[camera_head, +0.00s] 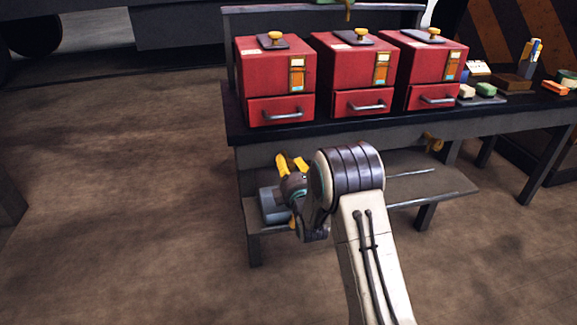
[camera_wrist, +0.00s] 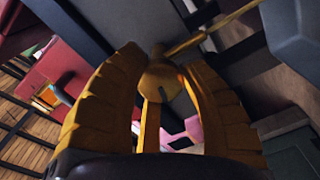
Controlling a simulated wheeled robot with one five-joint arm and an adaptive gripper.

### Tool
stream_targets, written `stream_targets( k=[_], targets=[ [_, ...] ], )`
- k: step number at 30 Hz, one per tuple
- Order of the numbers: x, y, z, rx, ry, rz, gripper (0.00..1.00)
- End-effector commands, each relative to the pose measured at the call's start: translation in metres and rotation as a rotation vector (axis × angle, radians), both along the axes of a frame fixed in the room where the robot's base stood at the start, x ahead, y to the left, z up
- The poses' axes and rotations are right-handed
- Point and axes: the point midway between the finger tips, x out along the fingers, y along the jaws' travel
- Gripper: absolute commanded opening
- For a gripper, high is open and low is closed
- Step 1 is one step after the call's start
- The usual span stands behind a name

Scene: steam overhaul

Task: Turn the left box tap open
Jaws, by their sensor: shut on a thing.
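My gripper (camera_head: 291,164) is below the front edge of the bench at its left end, under the left red box. In the wrist view its two yellow ribbed fingers are shut on a brass tap (camera_wrist: 160,80). The tap has a rounded body between the fingertips and a thin brass bar running up to the right. In the head view my gripper and arm hide this tap, so its exact turn cannot be told there. Another brass tap (camera_head: 433,142) sits under the bench edge further right.
Three red boxes, left (camera_head: 275,75), middle (camera_head: 355,68) and right (camera_head: 425,62), stand on the dark bench (camera_head: 238,128), each with a drawer below. A lower shelf (camera_head: 430,186) lies under the bench. Open floor (camera_head: 120,200) is at the left.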

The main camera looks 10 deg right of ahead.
Motion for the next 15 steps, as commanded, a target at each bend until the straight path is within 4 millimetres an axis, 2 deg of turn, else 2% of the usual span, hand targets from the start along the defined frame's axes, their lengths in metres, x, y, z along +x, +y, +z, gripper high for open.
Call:
stream_targets(
  k=[1,15],
  targets=[
    [0.0014,0.0049,0.0062,-0.040,-0.017,0.008,0.07],
    [0.0012,0.0050,0.0041,-0.312,-0.017,0.006,0.07]
  ],
)
